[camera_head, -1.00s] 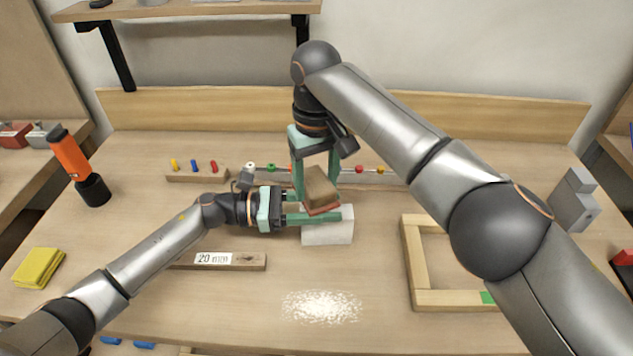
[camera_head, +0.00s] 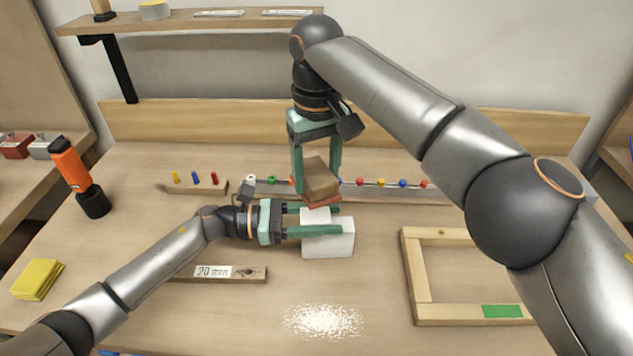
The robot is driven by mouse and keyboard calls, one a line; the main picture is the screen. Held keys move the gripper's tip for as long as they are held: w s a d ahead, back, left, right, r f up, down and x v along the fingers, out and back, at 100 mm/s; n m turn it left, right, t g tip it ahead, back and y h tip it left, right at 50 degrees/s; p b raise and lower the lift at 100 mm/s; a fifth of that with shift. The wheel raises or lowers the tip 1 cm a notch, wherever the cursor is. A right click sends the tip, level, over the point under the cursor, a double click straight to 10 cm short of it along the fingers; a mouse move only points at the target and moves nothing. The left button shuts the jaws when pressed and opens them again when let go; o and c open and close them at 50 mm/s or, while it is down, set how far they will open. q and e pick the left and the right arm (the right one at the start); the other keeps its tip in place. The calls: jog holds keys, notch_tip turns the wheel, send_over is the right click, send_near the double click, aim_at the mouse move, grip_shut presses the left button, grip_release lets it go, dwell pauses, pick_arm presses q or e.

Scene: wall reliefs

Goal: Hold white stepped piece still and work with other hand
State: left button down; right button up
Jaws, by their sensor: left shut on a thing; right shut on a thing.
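The white stepped piece (camera_head: 328,246) stands on the bench near the middle. My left gripper (camera_head: 340,221) comes from the left and is shut on the piece, one finger on its near side and one on its far side. My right gripper (camera_head: 320,172) points down above the piece, shut on a brown sanding block (camera_head: 320,180) with a reddish underside. The block is over the back of the piece; I cannot tell if it touches the upper step.
A wooden frame (camera_head: 418,275) lies at right and white dust (camera_head: 323,321) in front. A board marked 20 mm (camera_head: 230,273) lies left of the piece. A rod with colored beads (camera_head: 382,183) and a peg rack (camera_head: 195,188) are behind. An orange-black tool (camera_head: 78,175) and yellow pads (camera_head: 38,280) are at left.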

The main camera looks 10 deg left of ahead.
pick_arm(q)
jog(key=shift+c, duration=1.2)
grip_release()
jog(key=shift+a, duration=0.1)
